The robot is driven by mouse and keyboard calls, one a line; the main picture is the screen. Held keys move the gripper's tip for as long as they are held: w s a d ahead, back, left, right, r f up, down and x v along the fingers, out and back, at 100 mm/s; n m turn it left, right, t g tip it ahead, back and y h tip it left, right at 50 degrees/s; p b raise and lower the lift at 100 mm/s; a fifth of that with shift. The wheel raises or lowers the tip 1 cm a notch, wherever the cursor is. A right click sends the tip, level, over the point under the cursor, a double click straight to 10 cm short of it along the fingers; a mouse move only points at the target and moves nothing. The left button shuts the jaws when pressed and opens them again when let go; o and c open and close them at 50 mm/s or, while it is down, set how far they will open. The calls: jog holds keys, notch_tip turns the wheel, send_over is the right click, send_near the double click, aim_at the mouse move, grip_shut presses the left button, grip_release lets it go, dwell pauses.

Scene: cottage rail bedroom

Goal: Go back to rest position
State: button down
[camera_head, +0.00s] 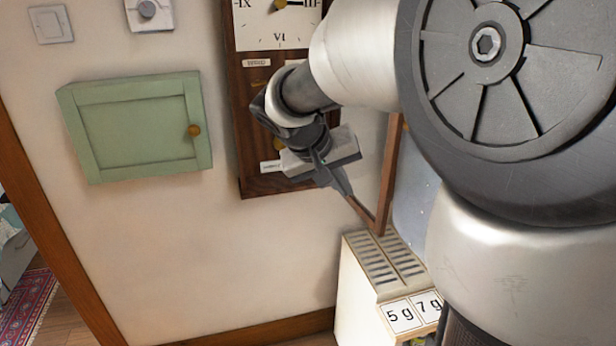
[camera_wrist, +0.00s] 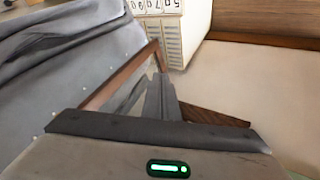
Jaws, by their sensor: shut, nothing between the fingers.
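My gripper (camera_head: 342,188) hangs in front of the wall in the head view, at the lower right of a dark wooden wall clock (camera_head: 250,100). Its fingers are together and point down to the right, with nothing held. In the wrist view the closed fingers (camera_wrist: 162,98) show in the middle, above the grey gripper body with a green light. My arm covers much of the right half of the head view and hides part of the clock.
A cream cabinet (camera_head: 362,285) with 5 g and 7 g labels stands below my gripper. A green wall cupboard (camera_head: 140,130) is shut at left. A patterned rug (camera_head: 25,305) lies at lower left. Wall between cupboard and cabinet is bare.

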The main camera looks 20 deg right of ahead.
jog(key=s+d+v, duration=0.1)
jog(key=v, duration=0.5)
jog(key=s+a+n+t+y+p, duration=0.1)
jog(key=s+a+y+p, duration=0.2)
jog(key=s, duration=0.5)
jog(key=s+a+r+n+y+p, duration=0.1)
jog(key=s+a+y+p, duration=0.2)
jog(key=s, duration=0.6)
jog(key=shift+a+n+t, duration=0.4)
jog(key=shift+a, duration=0.05)
jog(key=shift+s+d, duration=0.1)
